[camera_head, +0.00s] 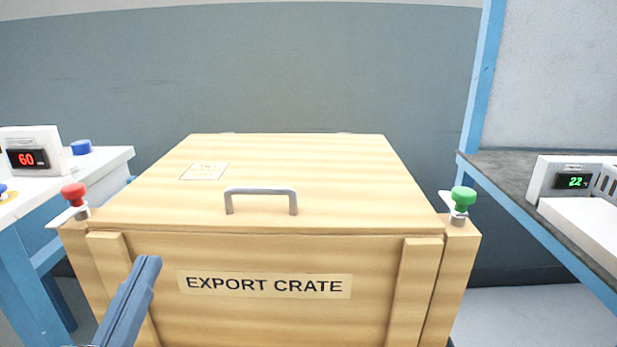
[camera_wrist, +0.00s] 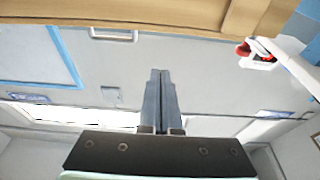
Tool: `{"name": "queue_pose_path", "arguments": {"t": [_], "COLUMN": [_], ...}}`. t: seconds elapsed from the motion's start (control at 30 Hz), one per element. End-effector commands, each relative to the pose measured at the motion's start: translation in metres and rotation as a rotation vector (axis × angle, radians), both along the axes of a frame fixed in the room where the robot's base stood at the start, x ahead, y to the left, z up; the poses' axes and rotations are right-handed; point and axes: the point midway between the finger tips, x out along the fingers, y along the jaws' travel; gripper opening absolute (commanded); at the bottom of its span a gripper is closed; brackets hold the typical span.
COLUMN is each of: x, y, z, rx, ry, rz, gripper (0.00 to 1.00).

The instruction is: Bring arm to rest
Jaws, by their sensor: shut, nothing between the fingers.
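My gripper (camera_wrist: 160,72) is shut and empty, its two grey-blue fingers side by side in the wrist view. In the head view the gripper (camera_head: 147,262) shows at the lower left, in front of the crate's front face, pointing up. The rest of my arm is out of that view. The wooden export crate (camera_head: 390,220) stands in the middle with its lid down and a grey handle (camera_head: 261,190) on top. The crate's edge (camera_wrist: 200,12) also shows along the top of the wrist view, apart from the fingertips.
A red button (camera_head: 73,193) and a green button (camera_head: 463,197) flank the crate. A white table (camera_head: 110,160) with a red "60" display (camera_head: 27,158) is at left. A dark shelf (camera_head: 500,168) with a green "22" display (camera_head: 574,181) is at right.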

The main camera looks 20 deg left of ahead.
Motion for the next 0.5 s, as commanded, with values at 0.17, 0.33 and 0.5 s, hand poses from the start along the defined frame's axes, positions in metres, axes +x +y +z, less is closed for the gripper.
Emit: {"name": "queue_pose_path", "arguments": {"t": [0.17, 0.33, 0.5], "x": [0.015, 0.052, 0.062], "y": [-0.017, -0.083, -0.159], "z": [0.02, 0.089, 0.167], "rx": [0.027, 0.096, 0.124], "ry": [-0.02, -0.119, -0.279], "rz": [-0.028, -0.108, -0.182], "gripper": [0.0, 0.0, 0.0]}}
